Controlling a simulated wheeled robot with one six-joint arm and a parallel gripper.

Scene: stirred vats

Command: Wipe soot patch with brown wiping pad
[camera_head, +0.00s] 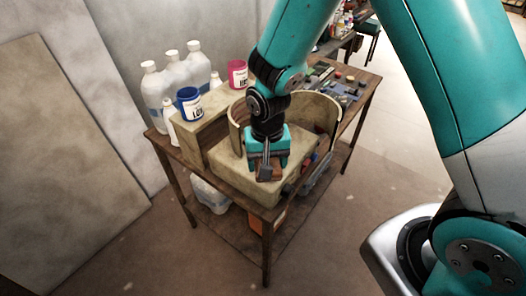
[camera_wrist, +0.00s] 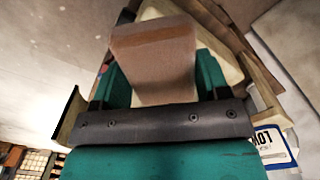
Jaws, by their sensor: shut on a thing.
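My gripper (camera_head: 267,170) is shut on the brown wiping pad (camera_head: 272,171). It points down over the front part of a pale block (camera_head: 232,184) on the wooden table. In the wrist view the pad (camera_wrist: 154,62) sits between the two teal fingers of my gripper (camera_wrist: 160,80) and fills much of the space ahead of them. I cannot tell whether the pad touches the block's top. I see no soot patch in either view; it may be hidden under the pad or behind my arm.
A curved, pale-walled piece (camera_head: 322,108) stands close behind my gripper. A blue cup (camera_head: 189,103) and a pink cup (camera_head: 238,74) stand on a raised block. White bottles (camera_head: 196,66) crowd the left rear. Small coloured items (camera_head: 340,84) lie at the far right of the table (camera_head: 266,217).

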